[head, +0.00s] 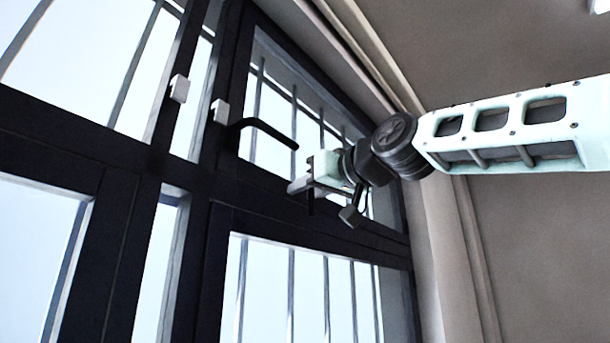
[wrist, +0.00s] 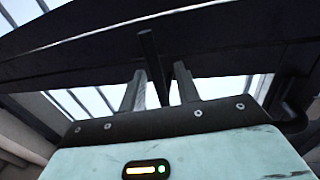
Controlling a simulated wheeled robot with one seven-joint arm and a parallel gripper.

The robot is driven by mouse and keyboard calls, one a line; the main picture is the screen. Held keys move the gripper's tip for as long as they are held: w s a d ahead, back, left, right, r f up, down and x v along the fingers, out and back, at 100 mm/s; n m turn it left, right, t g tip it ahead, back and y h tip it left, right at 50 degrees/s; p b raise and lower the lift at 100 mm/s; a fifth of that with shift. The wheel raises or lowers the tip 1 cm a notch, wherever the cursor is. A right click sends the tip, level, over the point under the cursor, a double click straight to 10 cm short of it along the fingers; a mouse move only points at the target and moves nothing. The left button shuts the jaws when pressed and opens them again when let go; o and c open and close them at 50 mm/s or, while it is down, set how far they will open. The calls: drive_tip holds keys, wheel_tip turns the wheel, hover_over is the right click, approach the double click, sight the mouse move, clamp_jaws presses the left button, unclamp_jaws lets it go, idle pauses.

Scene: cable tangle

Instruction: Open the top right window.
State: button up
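The top right window (head: 252,62) has a dark frame with light panes and bars behind it; it looks closed. Its black bent handle (head: 268,128) sticks out from the left side of the frame, pointing right. My gripper (head: 300,186) is in front of the window's lower part, just below and right of the handle tip, apart from the handle in the head view. In the wrist view my gripper (wrist: 160,88) has its two fingers spread. A thin dark bar (wrist: 151,65) shows between them; I cannot tell what it is. A dark curved piece at the right edge may be the handle.
Two small white blocks sit on the frame, one on the left post (head: 180,88) and one on the window's left stile (head: 220,111). A barred lower window (head: 290,285) is beneath. A beige wall (head: 520,230) and pipes stand to the right.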

drive_tip(key=shift+w+a, duration=0.35)
drive_tip(key=shift+c, duration=0.2)
clamp_jaws()
drive_tip(key=shift+d+f, duration=0.1)
